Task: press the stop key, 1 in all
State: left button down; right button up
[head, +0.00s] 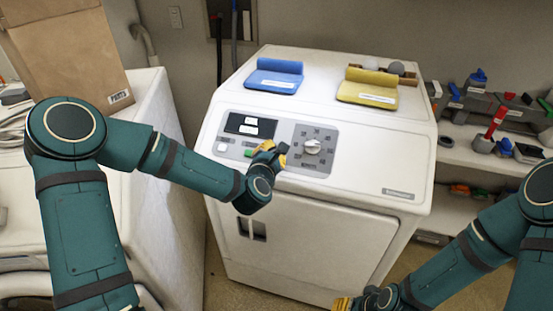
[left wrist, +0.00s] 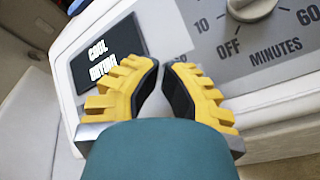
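The white dryer (head: 390,170) has a control panel with a dark display (head: 236,126), whose upper line seems to read "COOL" in the left wrist view (left wrist: 88,62). Below the display are a pale key (head: 222,148) and a small green key (head: 249,153). I cannot make out a stop label; my left gripper hides part of the panel. My left gripper (head: 281,150) is at the panel between display and dial, its yellow fingers brought together with nothing between them. Contact with the panel cannot be told. My right gripper (head: 343,303) is low at the bottom edge, partly cut off.
A timer dial (head: 312,146) sits just right of my left gripper. A paper bag (head: 70,60) stands at left; shelves with tools (head: 490,150) are at right.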

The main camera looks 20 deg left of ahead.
pick_arm(q)
jog(key=shift+w+f+b, duration=0.2)
jog(key=shift+f+b, duration=0.1)
jog(key=shift+s+r, duration=0.1)
jog(key=shift+r, duration=0.05)
dwell(0.6)
jog(key=shift+s+r+p, duration=0.4)
jog(key=shift+r, duration=0.2)
jog(key=s+r+p, duration=0.1)
jog(key=s+r, duration=0.1)
jog(key=r+p, duration=0.1)
jog(key=r, duration=0.1)
jog(key=shift+s+a+p, duration=0.1)
jog(key=shift+s+p, duration=0.25)
jog(key=shift+s, duration=0.05)
dwell(0.6)
